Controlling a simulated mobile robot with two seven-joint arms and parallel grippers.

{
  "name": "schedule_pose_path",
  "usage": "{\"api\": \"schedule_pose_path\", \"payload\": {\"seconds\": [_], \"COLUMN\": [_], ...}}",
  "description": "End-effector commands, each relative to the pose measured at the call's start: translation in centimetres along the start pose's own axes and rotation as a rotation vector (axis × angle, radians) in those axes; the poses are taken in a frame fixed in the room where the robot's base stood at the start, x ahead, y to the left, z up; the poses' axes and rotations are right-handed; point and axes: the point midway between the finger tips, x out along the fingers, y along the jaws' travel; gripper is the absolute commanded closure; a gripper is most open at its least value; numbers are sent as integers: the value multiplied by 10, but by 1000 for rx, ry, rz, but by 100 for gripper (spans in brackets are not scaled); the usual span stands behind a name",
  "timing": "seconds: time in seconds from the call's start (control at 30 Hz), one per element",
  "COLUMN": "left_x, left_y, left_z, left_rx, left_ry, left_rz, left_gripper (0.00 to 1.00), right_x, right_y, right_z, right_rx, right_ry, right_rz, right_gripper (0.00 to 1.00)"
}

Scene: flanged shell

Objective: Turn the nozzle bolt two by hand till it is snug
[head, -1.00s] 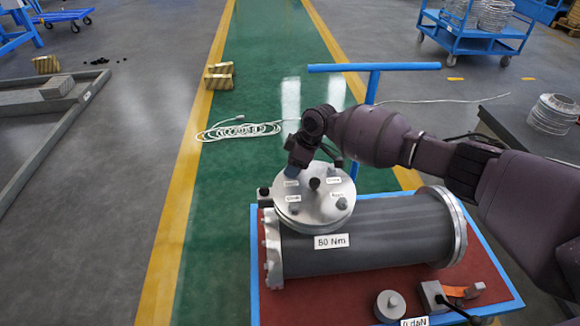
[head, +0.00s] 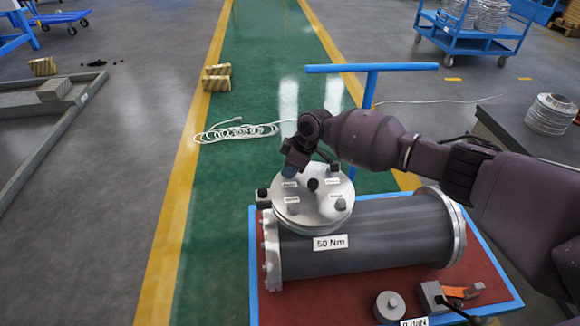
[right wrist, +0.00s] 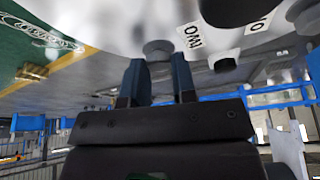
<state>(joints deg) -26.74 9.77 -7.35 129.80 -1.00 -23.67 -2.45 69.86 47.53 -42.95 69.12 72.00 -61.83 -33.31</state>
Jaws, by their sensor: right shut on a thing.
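My right gripper (head: 289,171) points down at the flange's back left edge and hides the bolt there in the head view. In the right wrist view its two blue fingers (right wrist: 158,75) are closed about a grey bolt (right wrist: 158,47). My left gripper is not in view.
The shell lies on a red-topped cart (head: 340,292) with a blue edge and handle (head: 372,68). A round grey part (head: 389,306) and a small grey box (head: 433,296) lie at its front right. A coiled cable (head: 237,131) lies on the green floor strip behind.

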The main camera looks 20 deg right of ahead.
Motion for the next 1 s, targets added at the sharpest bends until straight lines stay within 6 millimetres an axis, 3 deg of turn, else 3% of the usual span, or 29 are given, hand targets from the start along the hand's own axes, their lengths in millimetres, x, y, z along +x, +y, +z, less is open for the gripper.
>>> {"api": "schedule_pose_path", "payload": {"seconds": [0.27,0.57,1.0], "left_x": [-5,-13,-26], "left_y": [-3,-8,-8], "left_z": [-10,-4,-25], "left_rx": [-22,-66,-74], "left_ry": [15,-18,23], "left_rz": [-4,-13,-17], "left_gripper": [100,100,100], "right_x": [-5,-8,-4], "right_y": [-1,-3,-4], "right_z": [-3,-6,-4], "right_rx": [105,332,629], "right_ry": [4,7,4], "right_rz": [48,143,262], "right_gripper": [98,98,98]}}
